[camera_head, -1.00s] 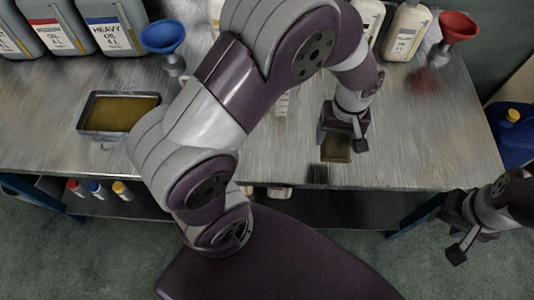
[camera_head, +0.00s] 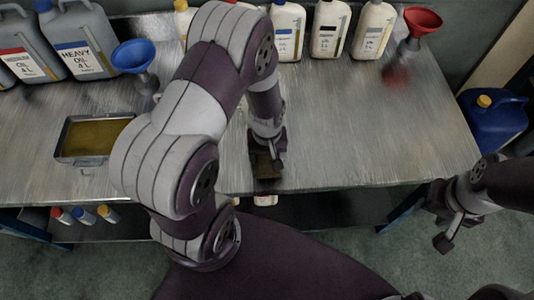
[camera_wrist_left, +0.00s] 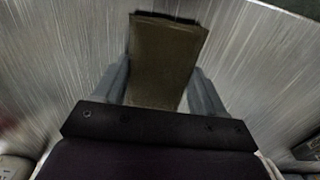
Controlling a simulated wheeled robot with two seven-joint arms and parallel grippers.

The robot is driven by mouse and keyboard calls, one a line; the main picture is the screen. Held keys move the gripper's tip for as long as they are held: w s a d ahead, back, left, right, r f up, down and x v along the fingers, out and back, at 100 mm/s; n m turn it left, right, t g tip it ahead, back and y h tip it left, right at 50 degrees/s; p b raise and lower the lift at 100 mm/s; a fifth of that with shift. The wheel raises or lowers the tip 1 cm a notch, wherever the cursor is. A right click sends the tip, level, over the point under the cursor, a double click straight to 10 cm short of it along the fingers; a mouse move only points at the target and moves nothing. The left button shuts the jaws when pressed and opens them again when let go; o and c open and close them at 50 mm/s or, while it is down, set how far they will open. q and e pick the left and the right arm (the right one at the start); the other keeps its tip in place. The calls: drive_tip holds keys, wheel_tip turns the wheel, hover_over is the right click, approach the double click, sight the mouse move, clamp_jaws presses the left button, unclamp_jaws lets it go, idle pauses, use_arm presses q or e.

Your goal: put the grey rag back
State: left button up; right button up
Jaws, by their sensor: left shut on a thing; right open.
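My left gripper (camera_head: 268,158) is shut on a flat, olive-brown rectangular piece (camera_head: 264,168), which seems to be the rag. It is over the front middle of the metal table (camera_head: 340,120). In the left wrist view the rag (camera_wrist_left: 166,48) stands out between the two fingers of the gripper (camera_wrist_left: 160,82). I cannot tell whether it touches the tabletop. My right gripper (camera_head: 446,228) is open and empty, to the right, off the table's front right corner.
A shallow tray of yellowish oil (camera_head: 62,150) lies at the left. A blue funnel (camera_head: 135,56), large grey jugs (camera_head: 85,40) and cream bottles (camera_head: 330,28) line the back. A red funnel (camera_head: 421,22) is at the back right. The right part of the tabletop is clear.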

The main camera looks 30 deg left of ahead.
sight(267, 159)
use_arm(q)
drive_tip(key=shift+f, duration=0.1)
drive_tip(key=o, duration=0.9)
drive_tip(key=shift+o, duration=0.2)
drive_tip(key=s+d+r+m, duration=0.1)
drive_tip(key=s+r+m, duration=0.1)
drive_tip(key=r, duration=0.6)
drive_tip(key=s+d+r+m+t, duration=0.1)
drive_tip(key=r+m, duration=0.3)
drive_tip(key=r, duration=0.4)
drive_tip(key=shift+s+d+r+m+p, duration=0.2)
drive_tip(key=shift+s+r+m+p, duration=0.15)
drive_tip(key=shift+s, duration=0.2)
